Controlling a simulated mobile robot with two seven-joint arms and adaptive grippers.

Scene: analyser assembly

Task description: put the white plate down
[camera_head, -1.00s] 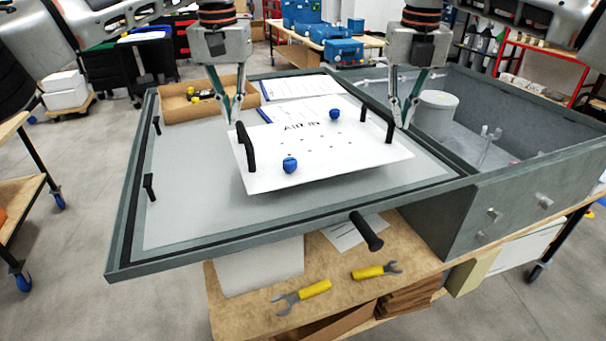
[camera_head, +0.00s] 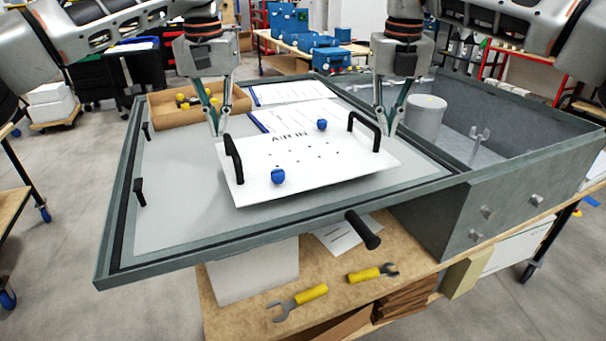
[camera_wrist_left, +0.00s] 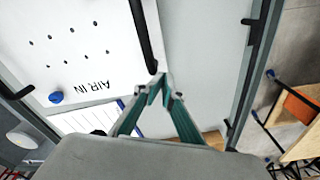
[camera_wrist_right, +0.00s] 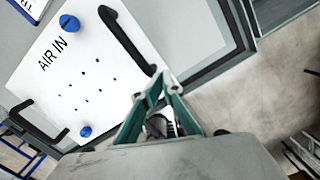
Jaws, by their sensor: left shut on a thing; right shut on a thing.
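The white plate (camera_head: 310,172) has "AIR IN" lettering, small holes, two blue knobs and a black handle at each end. It is over the grey panel (camera_head: 170,215), with a shadow under its front edge; I cannot tell whether it touches the panel. My left gripper (camera_head: 217,132) is shut on the left black handle (camera_head: 234,160), also seen in the left wrist view (camera_wrist_left: 143,35). My right gripper (camera_head: 386,130) is shut on the right black handle (camera_head: 365,130), also seen in the right wrist view (camera_wrist_right: 125,38). The fingertips meet the handle ends.
Printed sheets (camera_head: 290,92) and a cardboard tray (camera_head: 160,113) of small parts lie behind the plate. To the right is an open grey housing (camera_head: 500,180) with a pale cylinder (camera_head: 427,117) inside. Two yellow-handled wrenches (camera_head: 310,293) lie on the wooden bench below.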

